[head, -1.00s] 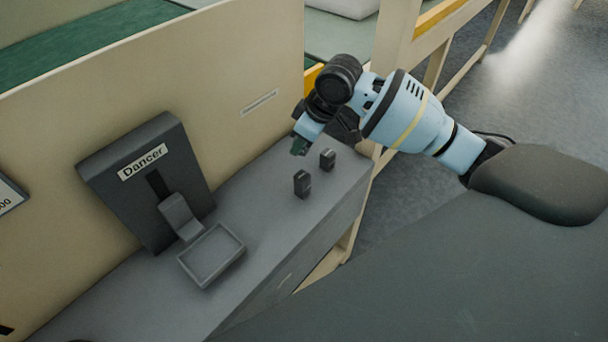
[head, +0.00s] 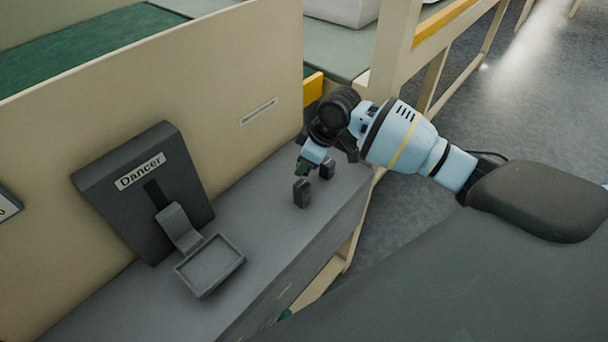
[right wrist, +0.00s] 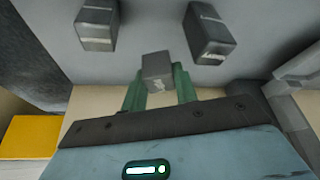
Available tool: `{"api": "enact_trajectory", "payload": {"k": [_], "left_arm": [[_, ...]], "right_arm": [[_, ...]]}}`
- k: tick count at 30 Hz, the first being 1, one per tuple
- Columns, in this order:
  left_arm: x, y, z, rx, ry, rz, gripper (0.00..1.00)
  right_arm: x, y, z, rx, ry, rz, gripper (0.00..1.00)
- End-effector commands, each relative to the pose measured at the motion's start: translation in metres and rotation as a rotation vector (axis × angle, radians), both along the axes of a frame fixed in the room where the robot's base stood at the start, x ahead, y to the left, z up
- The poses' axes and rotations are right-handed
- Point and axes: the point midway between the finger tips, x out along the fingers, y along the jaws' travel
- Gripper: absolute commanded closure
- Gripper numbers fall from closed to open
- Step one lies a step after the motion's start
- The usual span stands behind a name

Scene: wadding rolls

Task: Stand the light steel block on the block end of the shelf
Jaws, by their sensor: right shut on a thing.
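My right gripper (head: 304,168) is low over the far right end of the grey shelf (head: 250,240), close to two dark blocks. In the right wrist view its green fingers (right wrist: 160,88) are shut on a small grey block, the light steel block (right wrist: 157,66). In the head view I cannot make out the held block. One dark block (head: 302,194) stands nearer; the other dark block (head: 327,169) stands just behind the gripper. Both also show in the right wrist view, at left (right wrist: 97,28) and right (right wrist: 210,36), with the held block between them in the picture. My left gripper is not in view.
A dark stand labelled Dancer (head: 150,190), with a bent arm and a shallow square tray (head: 210,265), is on the shelf to the left. A beige panel (head: 240,70) rises behind the shelf. The shelf top between tray and blocks is clear.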

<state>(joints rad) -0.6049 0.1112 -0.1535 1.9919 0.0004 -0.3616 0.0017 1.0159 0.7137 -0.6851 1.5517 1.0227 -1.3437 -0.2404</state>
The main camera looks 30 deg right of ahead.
Motion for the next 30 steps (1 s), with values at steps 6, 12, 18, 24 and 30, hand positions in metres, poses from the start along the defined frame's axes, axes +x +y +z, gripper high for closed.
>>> {"api": "enact_trajectory", "payload": {"k": [6,12,18,24,30], "left_arm": [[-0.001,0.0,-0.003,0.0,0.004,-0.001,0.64],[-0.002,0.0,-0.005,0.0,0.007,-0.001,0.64],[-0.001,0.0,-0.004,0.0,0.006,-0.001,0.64],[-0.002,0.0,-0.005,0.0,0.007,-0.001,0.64],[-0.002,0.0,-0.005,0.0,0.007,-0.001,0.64]], "right_arm": [[0.0,0.0,-0.027,0.0,0.002,-0.001,1.0],[0.0,0.0,-0.047,0.0,-0.001,-0.001,1.0],[0.001,0.0,-0.048,0.0,-0.004,-0.001,1.0],[0.001,0.0,-0.05,0.0,-0.003,-0.001,1.0],[0.0,0.0,-0.051,-0.001,-0.001,0.0,0.62]]}}
